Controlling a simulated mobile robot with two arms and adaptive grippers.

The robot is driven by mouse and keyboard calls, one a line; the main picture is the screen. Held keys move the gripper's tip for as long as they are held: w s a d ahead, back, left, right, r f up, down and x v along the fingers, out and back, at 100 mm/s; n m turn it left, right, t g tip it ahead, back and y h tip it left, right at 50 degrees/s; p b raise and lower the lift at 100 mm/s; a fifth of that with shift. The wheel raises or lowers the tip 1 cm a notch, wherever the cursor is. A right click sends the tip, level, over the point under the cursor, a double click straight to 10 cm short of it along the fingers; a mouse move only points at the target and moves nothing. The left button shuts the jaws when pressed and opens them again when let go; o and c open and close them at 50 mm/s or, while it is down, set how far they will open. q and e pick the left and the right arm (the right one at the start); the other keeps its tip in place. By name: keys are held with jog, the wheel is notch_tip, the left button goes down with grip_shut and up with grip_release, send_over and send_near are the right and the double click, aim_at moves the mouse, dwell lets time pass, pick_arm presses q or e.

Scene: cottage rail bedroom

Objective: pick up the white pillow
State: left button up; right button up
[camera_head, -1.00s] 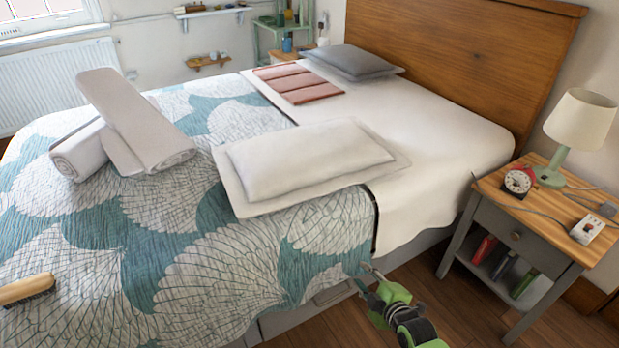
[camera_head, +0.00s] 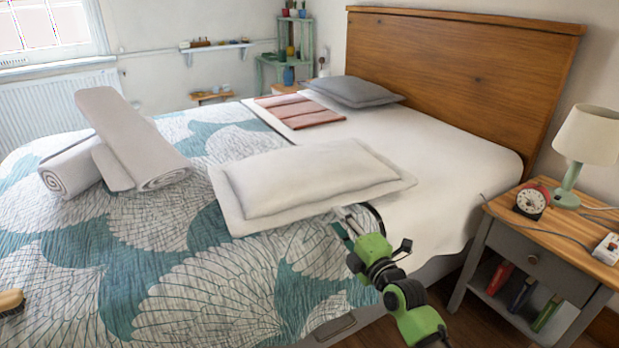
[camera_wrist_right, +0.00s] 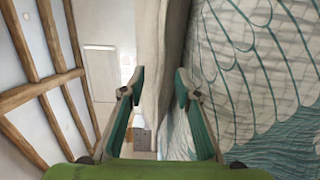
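The white pillow (camera_head: 310,180) lies flat on the bed, partly on the patterned quilt (camera_head: 215,290) and partly on the white sheet (camera_head: 450,165). My right gripper (camera_head: 342,215) is at the pillow's near edge, with its fingertips by the flange. In the right wrist view the two fingers (camera_wrist_right: 160,82) stand apart. The pillow's pale edge (camera_wrist_right: 158,50) shows between and beyond them, with the quilt on the right. I cannot tell whether the fingers touch the pillow. My left gripper is not in view.
Rolled towels (camera_head: 125,140) lie on the bed at left, a grey pillow (camera_head: 355,90) and folded red cloth (camera_head: 300,110) at the back. A brush (camera_head: 10,302) is at the left edge. A nightstand (camera_head: 545,235) with lamp (camera_head: 588,138) and clock (camera_head: 532,201) stands right.

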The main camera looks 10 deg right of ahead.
jog(key=shift+b+x, duration=0.7)
jog(key=shift+x, duration=2.15)
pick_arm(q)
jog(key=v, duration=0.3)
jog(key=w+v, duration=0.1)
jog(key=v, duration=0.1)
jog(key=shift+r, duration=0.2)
pick_arm(e)
jog(key=shift+d, duration=0.1)
grip_shut()
jog(key=shift+r, duration=0.1)
